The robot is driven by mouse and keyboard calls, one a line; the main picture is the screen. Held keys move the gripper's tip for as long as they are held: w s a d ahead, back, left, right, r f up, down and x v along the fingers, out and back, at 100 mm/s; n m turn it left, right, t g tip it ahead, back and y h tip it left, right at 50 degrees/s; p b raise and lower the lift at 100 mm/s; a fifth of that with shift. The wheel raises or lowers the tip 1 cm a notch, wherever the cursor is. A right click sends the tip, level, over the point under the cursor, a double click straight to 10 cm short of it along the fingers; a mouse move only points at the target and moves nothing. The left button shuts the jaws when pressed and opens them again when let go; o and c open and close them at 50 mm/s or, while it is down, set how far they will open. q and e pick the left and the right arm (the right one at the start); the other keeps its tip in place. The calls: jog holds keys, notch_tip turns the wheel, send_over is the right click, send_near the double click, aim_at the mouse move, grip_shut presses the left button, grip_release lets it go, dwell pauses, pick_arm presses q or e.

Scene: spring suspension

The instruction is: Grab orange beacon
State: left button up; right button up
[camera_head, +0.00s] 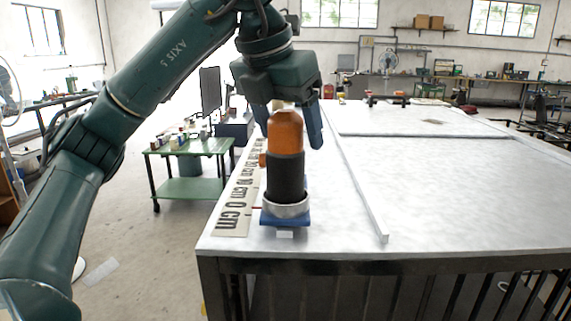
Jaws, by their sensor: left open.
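The orange beacon (285,131) has an orange domed top and a black lower body (286,178). It stands upright in a grey ring on a blue base (285,218) near the table's front left edge. My left gripper (293,130) points down over the beacon and is open. One finger shows to the right of the orange top and part of the other shows to its left. I cannot tell whether the fingers touch it. My right gripper is not in view.
The white table (460,200) has a low raised strip (362,190) to the right of the beacon. A printed ruler (236,207) lies at its left. A green side table (190,148) with small items stands further left. The table's right part is clear.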

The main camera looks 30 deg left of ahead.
pick_arm(q)
jog(key=shift+c, duration=0.5)
jog(key=c, duration=1.3)
jog(key=shift+r, duration=0.1)
